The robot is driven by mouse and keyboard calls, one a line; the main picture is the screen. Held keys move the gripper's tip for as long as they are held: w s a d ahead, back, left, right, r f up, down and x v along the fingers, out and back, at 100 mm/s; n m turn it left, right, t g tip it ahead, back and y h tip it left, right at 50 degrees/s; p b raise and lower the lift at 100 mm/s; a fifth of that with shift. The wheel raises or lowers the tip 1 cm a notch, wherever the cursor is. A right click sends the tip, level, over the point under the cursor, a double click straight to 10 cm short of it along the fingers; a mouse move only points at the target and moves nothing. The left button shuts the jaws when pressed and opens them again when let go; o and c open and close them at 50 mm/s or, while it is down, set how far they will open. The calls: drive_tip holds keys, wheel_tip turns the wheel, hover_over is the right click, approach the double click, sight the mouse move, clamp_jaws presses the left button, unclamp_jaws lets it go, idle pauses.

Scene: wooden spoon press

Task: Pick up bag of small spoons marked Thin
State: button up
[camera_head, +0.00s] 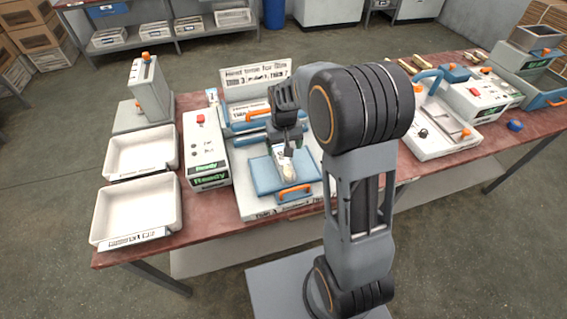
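My arm reaches over the table, and my gripper (286,148) points down above the blue pad (262,176) of the white press unit in the middle. A small pale, clear-looking item (286,166), perhaps the bag of spoons, shows at the fingertips. I cannot tell whether the fingers hold it or are only beside it. No mark reading Thin can be read on it. Part of the unit is hidden behind my arm. A label (266,216) on the unit's front edge seems to start with "Thin".
Two empty white trays (97,212) lie at the table's left end, beside a white box marked Ready (208,184). An orange handle (294,190) sits at the blue pad's front. A label board (256,74) stands behind. More machines (478,98) stand at the right.

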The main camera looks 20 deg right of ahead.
sight(284, 161)
drive_tip(key=shift+w+f+p, duration=0.1)
drive_tip(key=shift+f+p, duration=0.5)
drive_tip(key=shift+f, duration=3.7)
drive_tip(key=shift+c, duration=0.5)
drive_tip(key=c, duration=1)
drive_tip(key=shift+r, duration=0.1)
